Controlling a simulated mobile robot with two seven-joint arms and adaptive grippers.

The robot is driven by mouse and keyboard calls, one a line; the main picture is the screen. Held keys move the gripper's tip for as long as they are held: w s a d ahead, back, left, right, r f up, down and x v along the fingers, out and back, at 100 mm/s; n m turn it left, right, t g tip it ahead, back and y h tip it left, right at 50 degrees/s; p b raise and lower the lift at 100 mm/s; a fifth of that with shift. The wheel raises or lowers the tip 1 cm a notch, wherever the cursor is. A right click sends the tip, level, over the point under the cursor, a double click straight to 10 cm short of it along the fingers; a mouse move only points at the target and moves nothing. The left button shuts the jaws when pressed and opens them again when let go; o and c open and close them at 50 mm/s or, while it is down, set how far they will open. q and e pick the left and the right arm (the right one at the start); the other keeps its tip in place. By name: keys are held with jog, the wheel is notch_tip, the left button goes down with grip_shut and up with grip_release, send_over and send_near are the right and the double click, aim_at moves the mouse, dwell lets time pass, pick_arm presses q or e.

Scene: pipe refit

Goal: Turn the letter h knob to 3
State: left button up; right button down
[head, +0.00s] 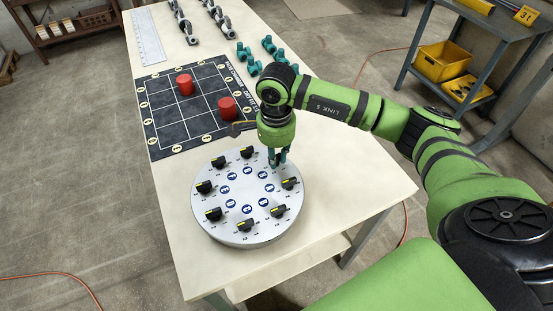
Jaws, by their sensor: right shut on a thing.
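A round grey panel (248,195) stands on the near part of the table. Around its rim are several black knobs with yellow marks, such as one at the right (289,183), one at the lower right (279,211) and one at the back (247,152). Blue round letter labels (247,208) form an inner ring; the letters are too small to read surely, so I cannot tell which is h. My right gripper (277,162) points down at the panel's back right rim, shut on a knob there, which its fingers mostly hide. My left gripper is out of view.
Behind the panel lies a black grid mat (176,134) with two red cylinders (184,84) (228,108). Green fittings (254,67), metal parts (185,22) and a white ruler (147,38) lie farther back. The table's (350,180) right part is clear beneath my arm.

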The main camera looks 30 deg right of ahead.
jog(key=shift+m+b, duration=0.55)
jog(key=shift+m, duration=0.45)
jog(key=c, duration=1.1)
grip_release()
jog(key=shift+c, duration=0.2)
notch_tip(320, 180, up, 12)
